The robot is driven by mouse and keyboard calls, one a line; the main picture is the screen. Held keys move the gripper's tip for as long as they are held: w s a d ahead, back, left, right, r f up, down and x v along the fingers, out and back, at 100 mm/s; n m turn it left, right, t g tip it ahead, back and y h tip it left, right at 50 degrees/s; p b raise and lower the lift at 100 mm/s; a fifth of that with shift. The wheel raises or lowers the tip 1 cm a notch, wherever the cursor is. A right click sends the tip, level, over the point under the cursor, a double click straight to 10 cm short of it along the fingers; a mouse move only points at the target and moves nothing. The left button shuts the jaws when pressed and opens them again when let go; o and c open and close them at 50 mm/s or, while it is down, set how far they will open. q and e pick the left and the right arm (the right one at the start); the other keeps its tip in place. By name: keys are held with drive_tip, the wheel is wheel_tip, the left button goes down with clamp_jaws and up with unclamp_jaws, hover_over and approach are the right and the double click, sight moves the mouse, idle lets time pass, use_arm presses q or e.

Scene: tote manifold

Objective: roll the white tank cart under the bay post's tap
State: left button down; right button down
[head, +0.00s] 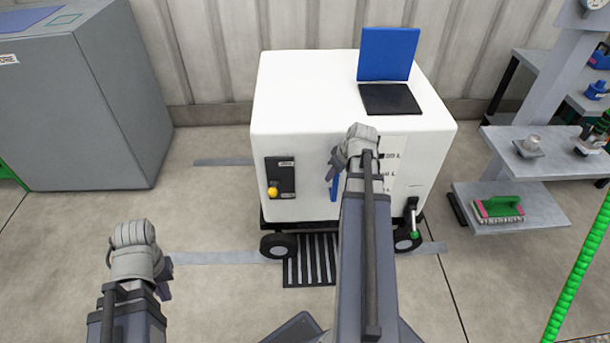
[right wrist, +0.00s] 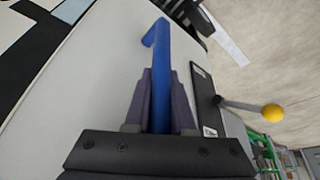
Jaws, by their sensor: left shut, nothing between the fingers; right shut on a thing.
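The white tank cart (head: 300,110) stands on dark wheels against the back wall in the head view. Its blue lid (head: 388,52) is up over a dark opening on top. A yellow-knobbed lever (head: 272,191) sits on a dark plate on its front, and a green-tipped valve (head: 413,225) is at its lower right. My right gripper (head: 352,155) is at the cart's front, shut on the blue handle (head: 334,188); the handle shows between the fingers in the right wrist view (right wrist: 161,85). My left gripper (head: 140,268) is shut and empty, left of the cart. I cannot make out a tap.
A grey cabinet (head: 110,110) stands at the left. Green beaded hose (head: 578,270) hangs at the far right. A floor grate (head: 312,262) lies under the cart's front.

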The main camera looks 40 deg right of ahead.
drive_tip(key=s+d, duration=0.5)
drive_tip(key=d, duration=0.2)
drive_tip(key=shift+d, duration=0.3)
drive_tip(key=c, duration=0.8)
unclamp_jaws()
drive_tip(key=shift+s+d, duration=0.1)
drive_tip(key=shift+o, duration=0.2)
drive_tip(key=shift+r, duration=0.1)
drive_tip(key=p+v, duration=0.7)
drive_tip(key=shift+r, duration=0.3)
drive_tip(key=shift+s, duration=0.2)
